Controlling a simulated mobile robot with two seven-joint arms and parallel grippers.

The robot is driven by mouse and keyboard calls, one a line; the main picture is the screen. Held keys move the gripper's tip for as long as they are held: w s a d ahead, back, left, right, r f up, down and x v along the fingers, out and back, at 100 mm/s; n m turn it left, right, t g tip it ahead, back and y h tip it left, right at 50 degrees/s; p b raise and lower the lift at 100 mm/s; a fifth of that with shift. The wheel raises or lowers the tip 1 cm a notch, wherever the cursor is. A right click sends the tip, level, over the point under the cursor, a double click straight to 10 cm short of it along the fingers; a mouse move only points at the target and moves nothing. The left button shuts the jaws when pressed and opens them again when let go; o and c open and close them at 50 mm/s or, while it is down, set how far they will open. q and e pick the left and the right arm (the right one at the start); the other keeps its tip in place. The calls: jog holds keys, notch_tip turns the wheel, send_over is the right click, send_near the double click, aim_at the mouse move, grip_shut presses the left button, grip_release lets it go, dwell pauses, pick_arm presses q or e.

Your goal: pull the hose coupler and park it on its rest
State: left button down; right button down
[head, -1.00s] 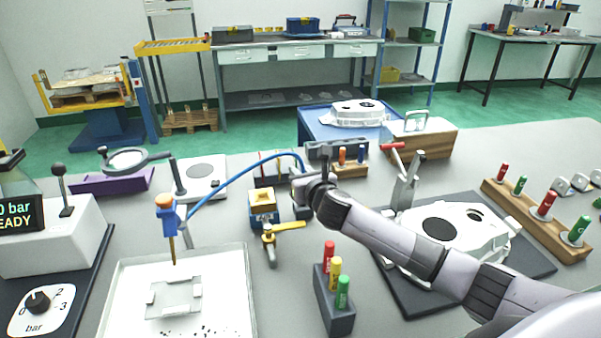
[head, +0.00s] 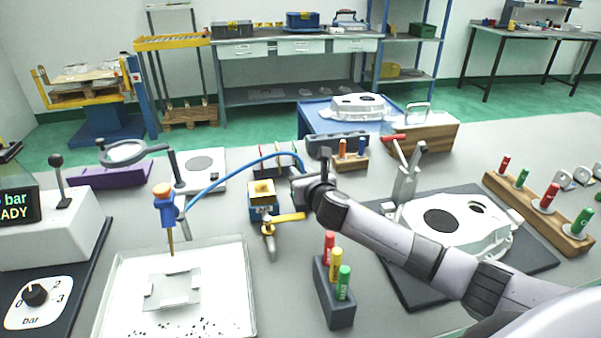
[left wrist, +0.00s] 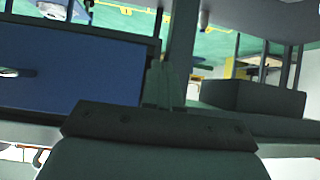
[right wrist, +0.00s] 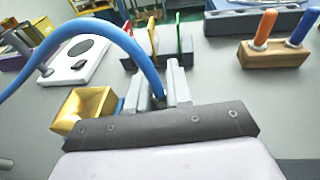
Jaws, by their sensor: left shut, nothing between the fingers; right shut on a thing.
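My right gripper (head: 298,180) is shut at the end of the blue hose (head: 225,176), above the table and just right of the brass-topped block. In the right wrist view its fingers (right wrist: 160,82) are closed where the hose (right wrist: 115,38) comes down. The hose coupler is mostly hidden between them. The brass-topped blue block (head: 262,197) also shows in the right wrist view (right wrist: 85,106), left of the fingers. I cannot tell which object is the coupler's rest. My left gripper (left wrist: 166,85) is shut and empty in the left wrist view, and out of the head view.
A yellow-handled valve (head: 286,218) stands in front of the block. A marker holder (head: 335,300) and a casting on a dark mat (head: 400,292) lie to the right. A slotted rack (right wrist: 158,68) and a wooden peg block (right wrist: 275,60) stand behind the right gripper.

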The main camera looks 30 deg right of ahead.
jog(key=shift+f, duration=0.25)
jog(key=c, duration=1)
grip_release()
jog(key=shift+r, duration=0.1)
jog(key=shift+o, duration=0.2)
notch_tip(320, 180, up, 20)
jog(key=p, duration=0.2)
jog(key=shift+p, duration=0.4)
